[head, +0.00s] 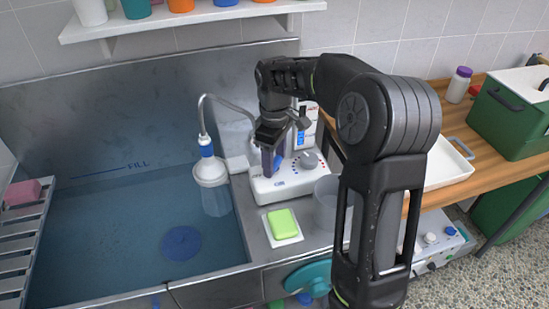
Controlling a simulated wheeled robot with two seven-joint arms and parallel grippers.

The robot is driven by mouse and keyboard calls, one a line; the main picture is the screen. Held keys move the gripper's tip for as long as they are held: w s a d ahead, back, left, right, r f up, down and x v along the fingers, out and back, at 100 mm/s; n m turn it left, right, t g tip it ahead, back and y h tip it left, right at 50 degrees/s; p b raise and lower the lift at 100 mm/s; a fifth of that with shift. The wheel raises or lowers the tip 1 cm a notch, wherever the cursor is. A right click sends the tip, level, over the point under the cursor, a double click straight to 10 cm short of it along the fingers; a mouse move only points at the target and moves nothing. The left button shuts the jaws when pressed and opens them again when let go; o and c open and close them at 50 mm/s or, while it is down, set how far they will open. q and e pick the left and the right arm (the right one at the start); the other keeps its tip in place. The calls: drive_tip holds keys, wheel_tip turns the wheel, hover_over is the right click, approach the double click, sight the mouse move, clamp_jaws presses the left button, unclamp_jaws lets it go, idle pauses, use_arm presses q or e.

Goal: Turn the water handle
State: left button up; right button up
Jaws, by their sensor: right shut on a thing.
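A white control unit (288,182) with a grey round knob (309,160) stands on the steel ledge right of the basin. A small blue handle (279,162) shows at its front left. My right gripper (270,158) points down at the unit and is shut on this handle, with the dark fingers hiding part of it. A bent metal spout (204,112) with a blue tip (207,149) hangs over a clear, white-rimmed vessel (211,172) in the basin. My left gripper is not in view.
The steel basin (120,85) holds blue water marked FILL. A green sponge (283,223) and a clear beaker (328,203) stand close in front of the unit. A white tray (447,172) and a green box (512,117) are on the wooden counter at right.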

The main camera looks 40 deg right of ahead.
sight(275, 161)
drive_tip(key=shift+m, duration=1.8)
drive_tip(key=o, duration=1.4)
drive_tip(key=shift+c, duration=0.2)
drive_tip(key=shift+r+b, duration=0.3)
drive_tip(key=shift+r, duration=3.6)
